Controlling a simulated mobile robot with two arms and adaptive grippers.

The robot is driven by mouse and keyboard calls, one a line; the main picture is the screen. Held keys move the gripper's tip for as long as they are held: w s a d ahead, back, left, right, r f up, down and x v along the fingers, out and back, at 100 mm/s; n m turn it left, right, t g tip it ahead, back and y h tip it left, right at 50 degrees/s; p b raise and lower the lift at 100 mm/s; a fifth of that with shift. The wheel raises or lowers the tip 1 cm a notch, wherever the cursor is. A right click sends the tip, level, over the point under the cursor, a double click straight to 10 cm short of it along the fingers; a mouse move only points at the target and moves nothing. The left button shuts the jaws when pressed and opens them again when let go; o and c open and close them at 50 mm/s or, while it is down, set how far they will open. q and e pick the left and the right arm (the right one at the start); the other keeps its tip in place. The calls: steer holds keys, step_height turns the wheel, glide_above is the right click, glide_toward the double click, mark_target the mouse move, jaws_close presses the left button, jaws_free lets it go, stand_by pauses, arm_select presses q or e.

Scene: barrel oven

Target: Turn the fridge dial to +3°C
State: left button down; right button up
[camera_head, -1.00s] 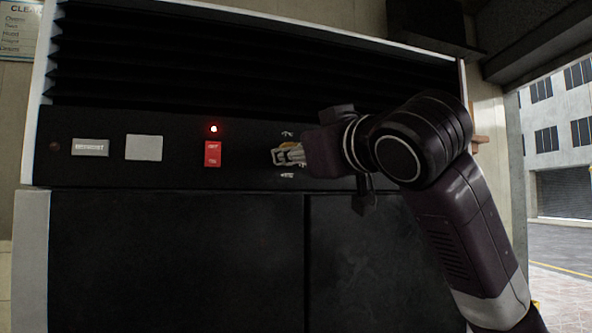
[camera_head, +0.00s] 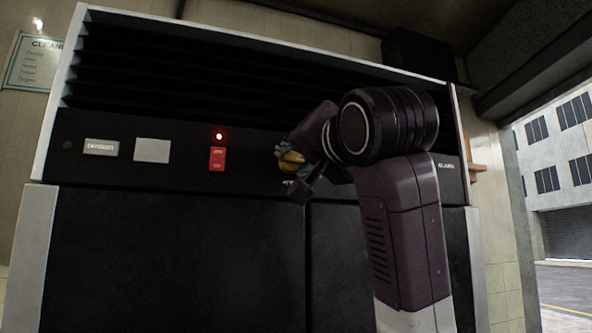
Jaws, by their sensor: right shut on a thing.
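The fridge (camera_head: 180,245) is a wide dark cabinet with a black control strip below a slatted grille. Its dial (camera_head: 291,162) shows only as a small yellowish piece on the strip, mostly hidden by my right gripper (camera_head: 287,152). My right gripper is shut on the dial, with its wrist tilted and my arm rising from below right. The temperature marks around the dial are mostly covered, so I cannot read the setting. My left gripper is not in view.
Left of the dial on the strip are a lit red lamp (camera_head: 219,136), a red switch (camera_head: 217,159), a blank pale plate (camera_head: 152,150) and a labelled plate (camera_head: 101,147). A sign (camera_head: 35,62) hangs on the wall at left. A street opens at right.

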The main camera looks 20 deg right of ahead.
steer(key=m+b, duration=0.1)
steer(key=m, duration=0.2)
steer(key=shift+a+r+m+h, duration=0.1)
steer(key=shift+m+h, duration=0.2)
steer(key=shift+h, duration=0.1)
steer(key=shift+m, duration=1)
steer(key=o, duration=1.1)
